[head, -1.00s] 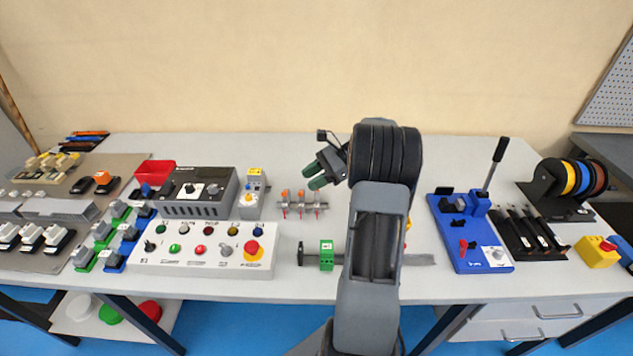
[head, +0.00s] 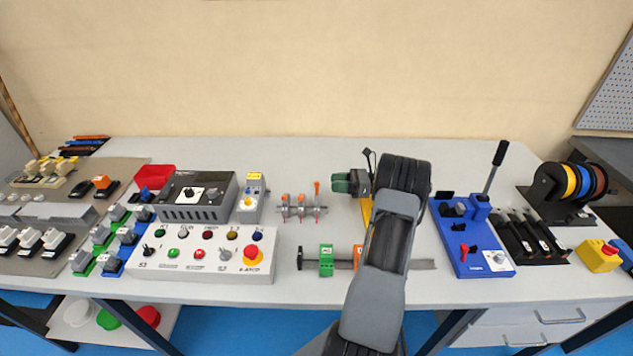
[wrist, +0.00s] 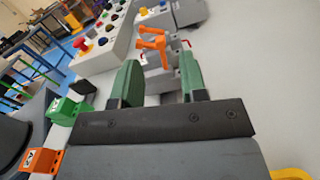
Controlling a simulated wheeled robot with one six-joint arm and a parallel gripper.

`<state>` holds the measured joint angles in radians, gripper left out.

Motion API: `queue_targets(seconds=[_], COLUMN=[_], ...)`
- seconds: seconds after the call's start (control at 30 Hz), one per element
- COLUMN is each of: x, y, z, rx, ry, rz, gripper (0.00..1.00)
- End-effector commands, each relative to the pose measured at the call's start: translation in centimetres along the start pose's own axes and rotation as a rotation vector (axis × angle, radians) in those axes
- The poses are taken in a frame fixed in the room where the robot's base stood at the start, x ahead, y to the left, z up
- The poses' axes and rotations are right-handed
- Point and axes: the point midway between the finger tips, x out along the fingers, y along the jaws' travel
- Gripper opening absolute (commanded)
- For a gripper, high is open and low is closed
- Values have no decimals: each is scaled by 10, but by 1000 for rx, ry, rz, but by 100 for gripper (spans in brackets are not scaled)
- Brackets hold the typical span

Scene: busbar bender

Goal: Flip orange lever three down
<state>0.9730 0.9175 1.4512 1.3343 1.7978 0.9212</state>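A small grey unit (head: 301,211) with three orange levers in a row stands on the table. The left lever (head: 284,199) and middle lever (head: 301,199) look short, and the right lever (head: 317,187) reaches higher. My gripper (head: 340,182), with green fingers, is to the right of the unit and apart from it. In the wrist view my gripper (wrist: 158,78) is open and empty. Orange levers (wrist: 152,42) show beyond the gap between the fingers, overlapping one another, so I cannot tell each one's position there.
A control panel (head: 210,251) with a red mushroom button and a grey device (head: 196,196) stand left of the unit. A rail (head: 400,264) with green and orange terminal blocks lies in front. A blue fixture (head: 470,238) with a black-handled lever stands right. Table behind the unit is clear.

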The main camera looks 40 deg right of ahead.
Motion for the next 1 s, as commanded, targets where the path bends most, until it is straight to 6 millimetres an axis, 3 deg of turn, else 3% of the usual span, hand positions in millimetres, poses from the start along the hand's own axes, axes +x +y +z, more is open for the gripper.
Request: queue_targets(seconds=[0.2, 0.4, 0.87, 1.0], x=[38, 60, 68, 68], y=[1, 0, 0, 0], z=[1, 0, 0, 0], rx=[0, 0, -1, -1], ry=[2, 2, 2, 2], rz=[2, 1, 0, 0], gripper=[39, 39, 39, 28])
